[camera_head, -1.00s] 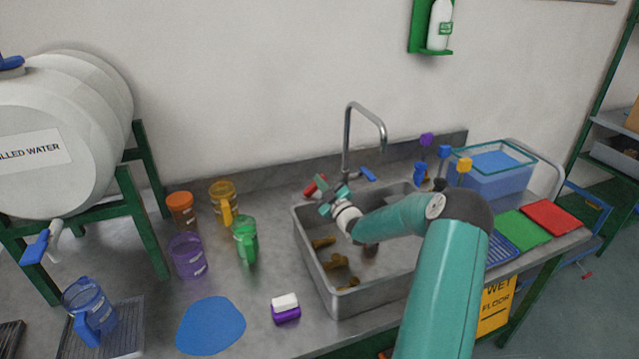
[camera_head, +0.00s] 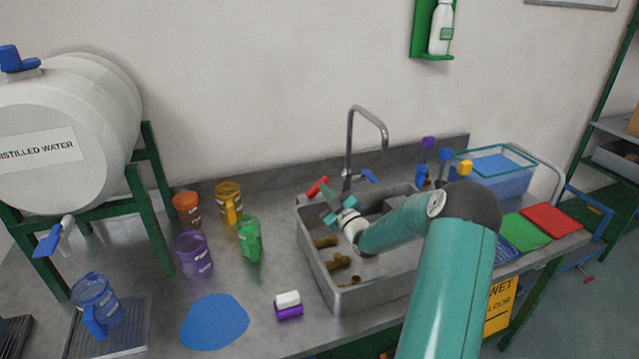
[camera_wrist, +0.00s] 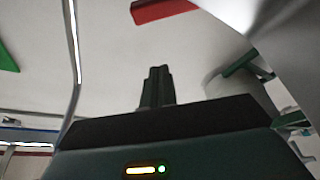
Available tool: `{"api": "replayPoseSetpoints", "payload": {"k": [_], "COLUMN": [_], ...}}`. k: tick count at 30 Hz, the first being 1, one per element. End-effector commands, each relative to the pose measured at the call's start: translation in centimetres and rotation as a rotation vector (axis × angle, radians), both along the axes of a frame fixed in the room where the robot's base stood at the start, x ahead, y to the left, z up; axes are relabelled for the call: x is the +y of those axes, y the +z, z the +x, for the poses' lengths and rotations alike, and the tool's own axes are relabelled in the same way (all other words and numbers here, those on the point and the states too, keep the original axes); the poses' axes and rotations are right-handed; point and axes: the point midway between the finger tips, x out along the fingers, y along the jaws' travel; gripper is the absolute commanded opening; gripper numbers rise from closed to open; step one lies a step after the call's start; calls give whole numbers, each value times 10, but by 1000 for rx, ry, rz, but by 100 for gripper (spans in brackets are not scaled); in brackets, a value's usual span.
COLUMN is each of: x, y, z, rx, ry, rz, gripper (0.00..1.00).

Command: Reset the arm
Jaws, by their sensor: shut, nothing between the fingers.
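My teal arm reaches from the lower right over the metal sink (camera_head: 345,300). My gripper (camera_head: 330,196) is above the sink's back left part, near the tap's red handle (camera_head: 317,187). In the wrist view my gripper (camera_wrist: 158,72) points up toward the wall and ceiling, its dark fingers together with nothing between them. The curved metal faucet (camera_head: 350,140) stands behind my gripper, and it also shows at the left of the wrist view (camera_wrist: 74,60).
Several brown pieces (camera_head: 338,262) lie in the sink. Orange (camera_head: 187,208), yellow (camera_head: 228,205), purple (camera_head: 194,256) and green (camera_head: 249,238) jugs stand to the left. A white tank (camera_head: 70,130) is at far left.

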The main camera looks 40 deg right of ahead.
Motion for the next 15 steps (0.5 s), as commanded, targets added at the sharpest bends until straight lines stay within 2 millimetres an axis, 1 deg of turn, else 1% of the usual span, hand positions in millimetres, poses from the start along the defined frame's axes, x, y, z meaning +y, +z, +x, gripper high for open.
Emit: {"api": "replayPoseSetpoints", "payload": {"k": [1,3,6,10,15], "x": [-1,-1,-1,0,1], "y": [-2,-5,-8,-9,-8], "z": [-10,-20,-29,-34,-35], "rx": [1,0,0,-1,2], "ry": [-2,-3,-3,-3,-1], "rz": [0,0,1,1,-1], "gripper": [0,0,0,0,0]}}
